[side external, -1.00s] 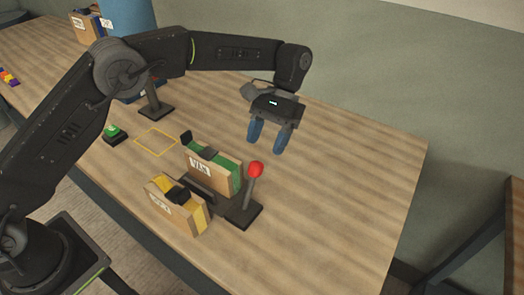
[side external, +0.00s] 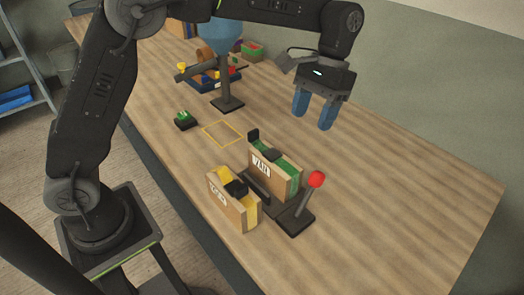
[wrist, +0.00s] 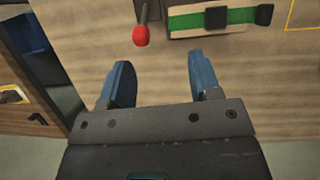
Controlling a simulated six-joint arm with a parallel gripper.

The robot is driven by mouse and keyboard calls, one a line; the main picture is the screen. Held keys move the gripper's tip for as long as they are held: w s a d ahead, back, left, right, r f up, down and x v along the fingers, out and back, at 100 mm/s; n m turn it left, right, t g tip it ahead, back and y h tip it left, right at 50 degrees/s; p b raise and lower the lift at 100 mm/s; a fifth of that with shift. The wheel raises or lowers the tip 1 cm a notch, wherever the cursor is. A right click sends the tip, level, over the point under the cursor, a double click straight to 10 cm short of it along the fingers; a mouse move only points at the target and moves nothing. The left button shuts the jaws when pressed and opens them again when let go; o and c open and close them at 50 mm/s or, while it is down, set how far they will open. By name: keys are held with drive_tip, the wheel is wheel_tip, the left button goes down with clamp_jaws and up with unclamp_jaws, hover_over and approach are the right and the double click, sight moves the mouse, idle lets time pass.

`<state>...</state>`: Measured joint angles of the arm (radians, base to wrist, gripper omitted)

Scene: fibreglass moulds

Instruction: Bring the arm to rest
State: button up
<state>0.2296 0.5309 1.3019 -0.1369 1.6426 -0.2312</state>
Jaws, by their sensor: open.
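My gripper (side external: 313,118) hangs above the table, behind the lever and the moulds in the side view. Its two blue fingers are apart with nothing between them. In the wrist view the gripper (wrist: 160,64) also shows open and empty, with bare wood below. No thing touches the fingers in either view.
A lever with a red knob (side external: 316,179) stands beside a wooden mould with a green layer (side external: 276,170). A mould with a yellow layer (side external: 233,204) is in front. Further back are a green button (side external: 184,119), a yellow outlined square (side external: 223,134) and a blue hopper (side external: 222,38). The right table is clear.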

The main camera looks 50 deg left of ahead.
drive_tip(key=s+a+r+t, duration=0.3)
drive_tip(key=s+a, duration=0.2)
drive_tip(key=s, duration=0.2)
drive_tip(key=s+a+r+t, duration=0.3)
drive_tip(key=s+a+t, duration=0.15)
drive_tip(key=s, duration=0.35)
drive_tip(key=s+a+f+t, duration=0.2)
drive_tip(key=s+a+f, duration=0.1)
drive_tip(key=s, duration=0.3)
drive_tip(key=shift+s+f+y, duration=0.35)
drive_tip(key=shift+f+y, duration=0.05)
drive_tip(key=shift+f, duration=0.05)
